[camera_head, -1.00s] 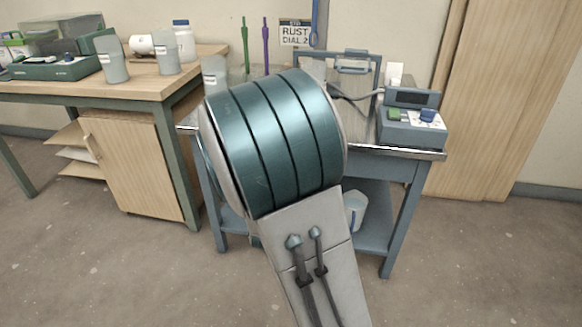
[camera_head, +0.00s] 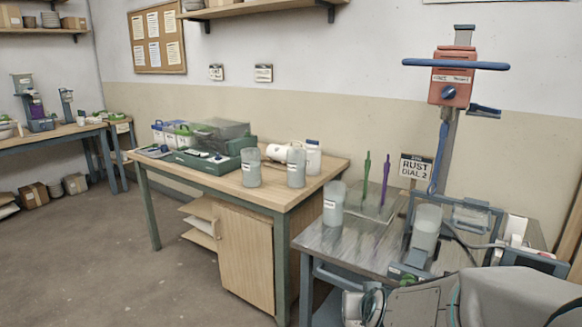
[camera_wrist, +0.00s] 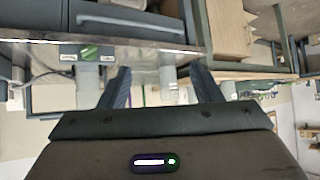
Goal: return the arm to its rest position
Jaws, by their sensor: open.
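My gripper (camera_wrist: 162,84) shows in the wrist view, with its two dark fingers spread wide apart and nothing held between them. The wrist view looks upside down, with the metal table edge (camera_wrist: 100,42) across the upper left beyond the fingers. In the head view my arm (camera_head: 520,298) fills the lower right corner, low in front of the metal-topped table (camera_head: 335,250). I cannot make out the fingers in the head view.
The metal-topped table bears a grey cup (camera_head: 334,204), a clear container (camera_head: 425,232) and a post with a red mixer head (camera_head: 453,78). A wooden workbench (camera_head: 300,190) with cups and a green-based box stands left of it. The floor (camera_head: 130,270) at left is clear.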

